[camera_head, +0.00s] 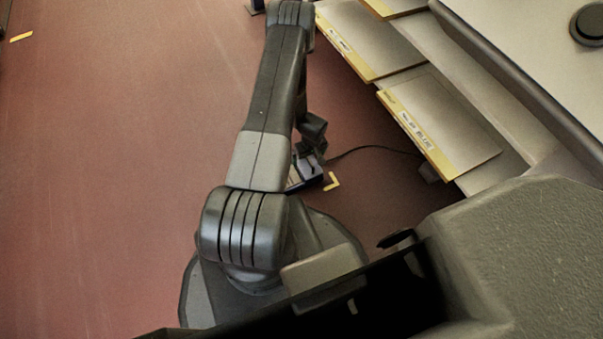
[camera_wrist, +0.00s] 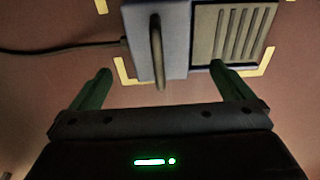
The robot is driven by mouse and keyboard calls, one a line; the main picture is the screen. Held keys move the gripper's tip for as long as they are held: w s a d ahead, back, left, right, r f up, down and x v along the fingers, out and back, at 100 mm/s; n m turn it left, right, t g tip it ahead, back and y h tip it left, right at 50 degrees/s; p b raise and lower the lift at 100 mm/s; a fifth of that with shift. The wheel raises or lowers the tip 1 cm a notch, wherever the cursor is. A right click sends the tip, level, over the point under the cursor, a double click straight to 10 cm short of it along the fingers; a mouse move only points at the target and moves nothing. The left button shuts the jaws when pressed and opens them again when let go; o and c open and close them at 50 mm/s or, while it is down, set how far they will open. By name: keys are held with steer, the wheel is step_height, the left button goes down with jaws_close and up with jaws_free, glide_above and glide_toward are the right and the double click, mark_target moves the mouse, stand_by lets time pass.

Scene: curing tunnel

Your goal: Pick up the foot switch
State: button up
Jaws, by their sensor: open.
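The foot switch (camera_wrist: 174,52) lies on the red-brown floor in the wrist view. It has a blue-grey body with an upright metal loop on top and a ribbed beige pedal (camera_wrist: 232,38) at its right. A dark cable leaves its left side. In the head view the foot switch (camera_head: 304,174) is mostly hidden behind my arm. My gripper (camera_wrist: 158,76) is open, with its two green fingers spread. The left finger is over floor left of the body; the right fingertip overlaps the pedal's lower edge in the picture. I cannot tell whether it touches.
Yellow corner marks (camera_wrist: 122,72) frame the foot switch on the floor. A cable (camera_head: 375,148) runs right toward shelving with yellow-edged panels (camera_head: 440,125). A light worktop (camera_head: 520,30) stands at upper right. The floor on the left is open.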

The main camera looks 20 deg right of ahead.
mark_target(309, 159)
steer(key=f, duration=0.1)
steer(key=f+b, duration=0.1)
steer(key=f, duration=0.1)
steer(key=f+b, duration=0.1)
steer(key=f, duration=0.1)
steer(key=shift+w+f, duration=0.2)
steer(key=shift+w, duration=0.05)
steer(key=shift+r, duration=0.1)
steer(key=c, duration=2.1)
